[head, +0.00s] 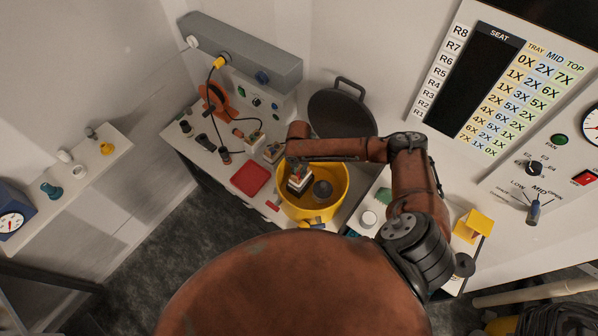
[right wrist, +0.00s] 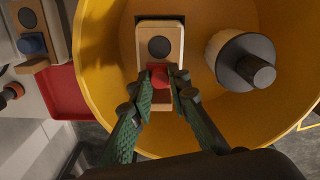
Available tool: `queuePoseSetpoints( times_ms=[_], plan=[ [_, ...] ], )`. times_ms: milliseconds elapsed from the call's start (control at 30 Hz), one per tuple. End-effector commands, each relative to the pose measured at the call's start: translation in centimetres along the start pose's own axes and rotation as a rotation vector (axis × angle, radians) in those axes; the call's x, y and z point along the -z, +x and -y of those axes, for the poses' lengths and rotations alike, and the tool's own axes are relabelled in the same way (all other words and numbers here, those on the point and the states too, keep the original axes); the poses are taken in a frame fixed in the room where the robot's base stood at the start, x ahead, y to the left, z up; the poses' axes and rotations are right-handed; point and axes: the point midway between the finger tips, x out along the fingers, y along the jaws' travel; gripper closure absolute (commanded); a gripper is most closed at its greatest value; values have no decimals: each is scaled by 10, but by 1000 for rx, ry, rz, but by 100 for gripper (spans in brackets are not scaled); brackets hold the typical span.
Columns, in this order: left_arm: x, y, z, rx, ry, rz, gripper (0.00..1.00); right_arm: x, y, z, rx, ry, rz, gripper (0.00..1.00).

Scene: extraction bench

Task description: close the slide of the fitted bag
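A yellow round tub (head: 341,197) stands on the bench in the head view. Inside it is a pale block-like piece (head: 298,184), which I take to be the fitted bag. In the right wrist view its pale face plate (right wrist: 160,30) shows an uncovered dark round spot, with a red tab (right wrist: 160,76) below it. My right gripper (right wrist: 163,82) reaches down into the tub, its green fingers on both sides of the red tab and seemingly touching it. The body under the plate is largely hidden. My left gripper is out of view.
A white cylinder with a dark cap (right wrist: 243,62) stands in the tub right of the plate. A red tray (head: 250,178) and similar pale blocks (head: 273,152) lie left of the tub. A dark round lid (head: 340,115) stands behind it.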

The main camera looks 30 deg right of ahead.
Motion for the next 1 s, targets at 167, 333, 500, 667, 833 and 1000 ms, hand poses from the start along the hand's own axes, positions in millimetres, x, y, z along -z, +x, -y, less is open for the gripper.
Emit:
queuePoseSetpoints(
  times_ms=[167,333,500,667,833,1000],
  plan=[
    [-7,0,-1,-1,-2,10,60,0,0,0,0,0,0,98],
    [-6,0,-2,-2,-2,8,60,0,0,0,0,0,0,100],
    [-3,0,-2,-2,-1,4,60,0,0,0,0,1,0,100],
    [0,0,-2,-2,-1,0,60,0,0,0,1,1,0,100],
    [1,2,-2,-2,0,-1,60,-16,0,5,3,5,3,100],
    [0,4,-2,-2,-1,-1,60,-39,0,11,2,4,3,100]
  ],
)
